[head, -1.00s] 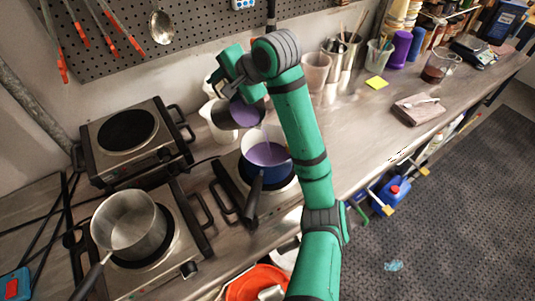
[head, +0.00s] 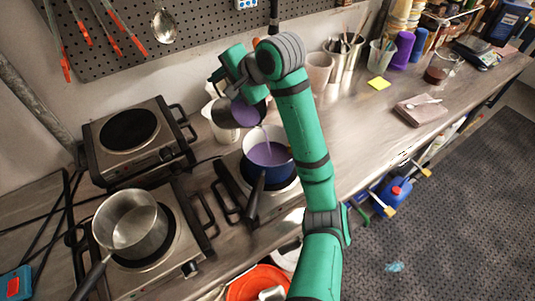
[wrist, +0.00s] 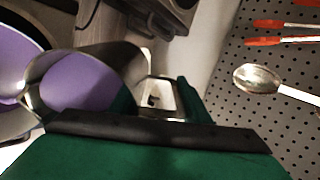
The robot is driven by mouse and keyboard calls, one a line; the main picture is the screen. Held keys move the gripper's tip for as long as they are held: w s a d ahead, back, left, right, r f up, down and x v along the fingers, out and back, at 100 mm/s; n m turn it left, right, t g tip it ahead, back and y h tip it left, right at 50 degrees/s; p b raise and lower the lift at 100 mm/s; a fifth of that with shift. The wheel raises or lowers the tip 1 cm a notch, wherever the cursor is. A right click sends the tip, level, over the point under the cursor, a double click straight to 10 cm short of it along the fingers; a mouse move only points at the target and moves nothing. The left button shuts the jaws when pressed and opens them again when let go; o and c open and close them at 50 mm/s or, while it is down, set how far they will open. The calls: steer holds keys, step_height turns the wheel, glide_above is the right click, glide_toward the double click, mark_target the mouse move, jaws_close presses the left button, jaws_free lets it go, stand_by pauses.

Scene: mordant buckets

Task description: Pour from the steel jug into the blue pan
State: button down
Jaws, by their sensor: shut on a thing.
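The steel jug (head: 222,114) is tipped over to the right, with purple liquid at its mouth. A thin purple stream falls from its lip into the blue pan (head: 268,176). The pan sits on the right-hand hotplate, with purple liquid inside and its dark handle pointing toward the front. My gripper (head: 222,78) is shut on the jug, above and left of the pan. In the wrist view the jug (wrist: 118,62) shows purple liquid inside, and purple liquid in the pan shows at the left edge. The grip on the handle is partly hidden.
A steel saucepan (head: 130,222) stands on the front left hotplate. An empty hotplate (head: 130,130) is behind it. A white container (head: 212,112) stands behind the jug. Cups (head: 318,70) and utensil holders stand along the wall. The bench right of my arm is largely clear.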

steer(key=shift+r, duration=0.1)
steer(key=shift+a+r, duration=0.1)
steer(key=shift+a, duration=0.2)
steer(key=shift+w, duration=0.15)
